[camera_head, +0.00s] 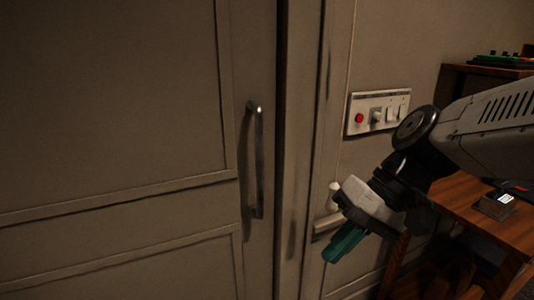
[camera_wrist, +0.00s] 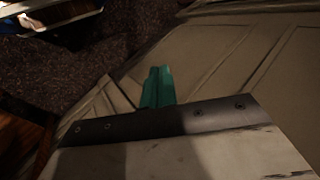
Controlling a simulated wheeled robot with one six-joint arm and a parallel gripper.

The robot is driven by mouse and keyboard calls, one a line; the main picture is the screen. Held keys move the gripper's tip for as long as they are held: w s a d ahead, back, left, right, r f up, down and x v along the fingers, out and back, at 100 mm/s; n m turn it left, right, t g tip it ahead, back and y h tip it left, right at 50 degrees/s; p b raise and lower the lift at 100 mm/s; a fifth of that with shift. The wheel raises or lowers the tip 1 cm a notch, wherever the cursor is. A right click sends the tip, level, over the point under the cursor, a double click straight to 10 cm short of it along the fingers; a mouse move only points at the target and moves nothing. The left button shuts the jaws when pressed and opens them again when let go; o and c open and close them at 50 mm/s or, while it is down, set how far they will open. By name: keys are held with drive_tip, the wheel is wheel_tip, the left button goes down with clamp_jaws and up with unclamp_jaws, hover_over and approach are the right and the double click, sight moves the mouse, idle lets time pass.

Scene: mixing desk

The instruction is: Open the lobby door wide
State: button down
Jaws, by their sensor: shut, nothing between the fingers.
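The lobby door (camera_head: 110,120) fills the left of the head view, a grey-beige panelled leaf. It looks closed, its right edge lying against the dark gap by the frame. A vertical metal bar handle (camera_head: 257,160) stands near that edge. My gripper (camera_head: 343,243) is to the right of the handle and lower, in front of the wall beyond the frame, apart from the handle. Its green fingers are together and empty. In the wrist view the green fingers (camera_wrist: 158,87) point toward panelled surface (camera_wrist: 215,60); no handle shows there.
A wall panel (camera_head: 378,110) with a red button and switches is right of the door frame (camera_head: 300,130). A wooden desk (camera_head: 480,215) with a small device (camera_head: 497,204) stands at the right, close to my arm. Dark carpet (camera_wrist: 130,45) shows in the wrist view.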

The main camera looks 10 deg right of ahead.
sight(271, 155)
drive_tip(key=w+a+r+m+t+y, duration=0.1)
drive_tip(key=w+a+m+t+y, duration=0.1)
drive_tip(key=w+y, duration=0.35)
drive_tip(key=w+a+r+m+t+y, duration=0.1)
drive_tip(key=w+t+y, duration=0.1)
drive_tip(key=w, duration=0.6)
drive_tip(key=w+d+m+t, duration=0.45)
drive_tip(key=w+t, duration=0.25)
drive_tip(key=w, duration=0.5)
drive_tip(key=x, duration=0.9)
drive_tip(key=shift+w+d+f, duration=0.1)
drive_tip(key=shift+w, duration=0.35)
drive_tip(key=shift+s, duration=0.1)
